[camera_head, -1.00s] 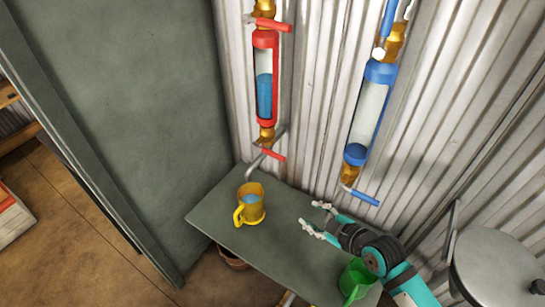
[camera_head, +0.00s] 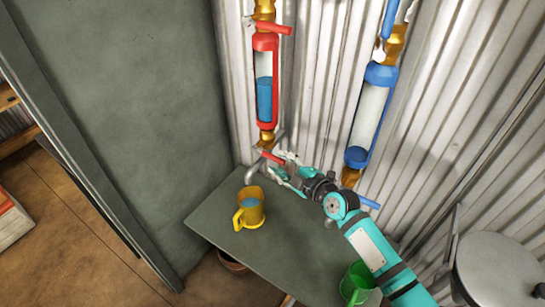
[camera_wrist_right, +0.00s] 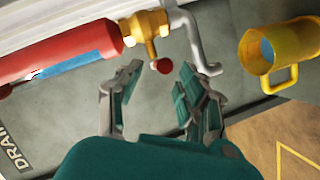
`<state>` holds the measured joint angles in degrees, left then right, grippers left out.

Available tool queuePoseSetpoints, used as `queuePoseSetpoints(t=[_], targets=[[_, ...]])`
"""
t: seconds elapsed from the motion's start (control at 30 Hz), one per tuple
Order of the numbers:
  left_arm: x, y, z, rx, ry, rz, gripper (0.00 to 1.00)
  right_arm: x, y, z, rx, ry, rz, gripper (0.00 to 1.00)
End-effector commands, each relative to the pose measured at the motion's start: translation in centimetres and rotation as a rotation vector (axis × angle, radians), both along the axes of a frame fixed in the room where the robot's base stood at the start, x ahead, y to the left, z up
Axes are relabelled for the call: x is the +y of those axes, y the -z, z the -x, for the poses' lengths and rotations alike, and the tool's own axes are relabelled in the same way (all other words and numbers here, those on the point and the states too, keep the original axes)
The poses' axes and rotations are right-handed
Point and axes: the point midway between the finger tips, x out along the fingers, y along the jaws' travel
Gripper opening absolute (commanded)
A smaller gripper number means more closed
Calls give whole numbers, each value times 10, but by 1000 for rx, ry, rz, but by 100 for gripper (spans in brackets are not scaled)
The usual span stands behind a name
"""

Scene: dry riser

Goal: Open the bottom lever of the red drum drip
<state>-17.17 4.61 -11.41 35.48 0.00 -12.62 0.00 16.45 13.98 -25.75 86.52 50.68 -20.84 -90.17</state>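The red drum (camera_head: 265,80) hangs on the corrugated wall, a window in it showing blue liquid. Its bottom lever (camera_head: 271,156) is red and sits below the drum by the brass valve; its round red end (camera_wrist_right: 161,66) shows in the right wrist view. My right gripper (camera_head: 278,171) is open and close to this lever. In the right wrist view the lever end is between the fingertips (camera_wrist_right: 158,82), with gaps on both sides; I cannot tell any contact. The yellow mug (camera_head: 249,214) stands below the bent spout (camera_head: 256,171) with blue in it. My left gripper is not in view.
A blue drum (camera_head: 371,115) with a blue bottom lever (camera_head: 367,202) hangs to the right, near my right arm. A green mug (camera_head: 357,283) is at the table's near right. The grey table (camera_head: 290,242) is clear in its middle. A round-topped metal container (camera_head: 495,270) stands at right.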

Motion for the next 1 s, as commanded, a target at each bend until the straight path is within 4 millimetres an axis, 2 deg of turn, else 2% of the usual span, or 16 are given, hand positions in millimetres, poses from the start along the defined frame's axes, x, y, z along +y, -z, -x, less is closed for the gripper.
queuePoseSetpoints(t=[0.1,0.3,0.67,0.97,1.0], targets=[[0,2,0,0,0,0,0,14,4,-18,1,-1,-1,39],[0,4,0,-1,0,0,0,24,9,-34,0,0,0,39],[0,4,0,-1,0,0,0,27,10,-38,1,-1,0,39],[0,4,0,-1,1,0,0,26,11,-38,1,0,1,1],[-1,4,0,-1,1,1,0,26,11,-38,1,0,1,0]])
